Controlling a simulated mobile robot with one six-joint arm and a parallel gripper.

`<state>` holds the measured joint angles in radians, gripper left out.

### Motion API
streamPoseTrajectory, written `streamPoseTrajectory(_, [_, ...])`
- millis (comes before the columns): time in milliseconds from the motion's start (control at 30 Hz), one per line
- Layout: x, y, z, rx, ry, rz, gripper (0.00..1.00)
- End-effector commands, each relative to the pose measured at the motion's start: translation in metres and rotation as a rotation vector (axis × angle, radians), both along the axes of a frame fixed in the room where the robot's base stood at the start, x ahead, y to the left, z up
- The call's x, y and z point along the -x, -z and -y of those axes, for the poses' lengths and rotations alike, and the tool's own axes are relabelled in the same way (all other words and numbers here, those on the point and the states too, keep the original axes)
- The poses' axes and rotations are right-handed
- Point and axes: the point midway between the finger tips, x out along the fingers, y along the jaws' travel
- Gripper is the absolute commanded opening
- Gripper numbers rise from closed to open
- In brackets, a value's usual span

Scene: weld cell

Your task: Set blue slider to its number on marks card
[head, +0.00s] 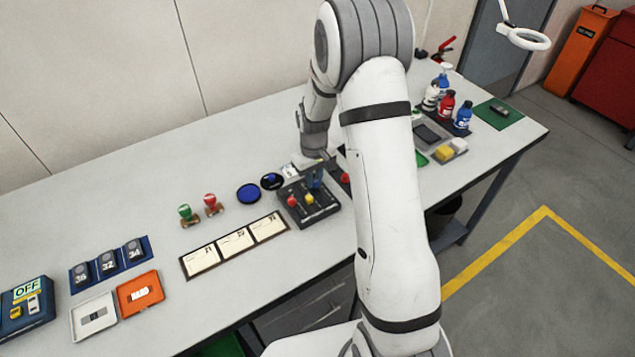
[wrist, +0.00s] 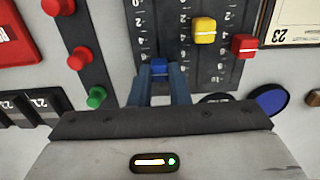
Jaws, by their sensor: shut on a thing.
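The dark slider panel (head: 322,214) lies on the bench, and its numbered scales also show in the wrist view (wrist: 222,72). The blue slider (wrist: 159,68) sits between the two fingers of my gripper (wrist: 160,78), which is shut on it. The yellow slider (wrist: 204,29) and the red slider (wrist: 244,44) stand to its right in the wrist view. I cannot pick out the marks card for certain or read the blue slider's exact mark.
A framed row of three number cards (head: 235,244) lies left of the panel. A dark blue disc (head: 248,194) and green and red stamps (head: 211,204) are near it. In the wrist view a dark strip with red and green buttons (wrist: 80,58) lies close on the left.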

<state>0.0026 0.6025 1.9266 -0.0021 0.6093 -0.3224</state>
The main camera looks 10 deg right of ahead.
Motion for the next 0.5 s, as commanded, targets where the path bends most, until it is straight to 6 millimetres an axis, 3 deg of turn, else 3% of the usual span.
streamPoseTrajectory(167, [0.0006, -0.0004, 0.0027, -0.001, 0.006, 0.0, 0.0])
streamPoseTrajectory(200, [0.0007, -0.0004, 0.003, -0.001, 0.007, 0.0, 0.17])
streamPoseTrajectory(500, [0.0014, 0.0002, 0.0032, -0.001, 0.008, -0.003, 0.38])
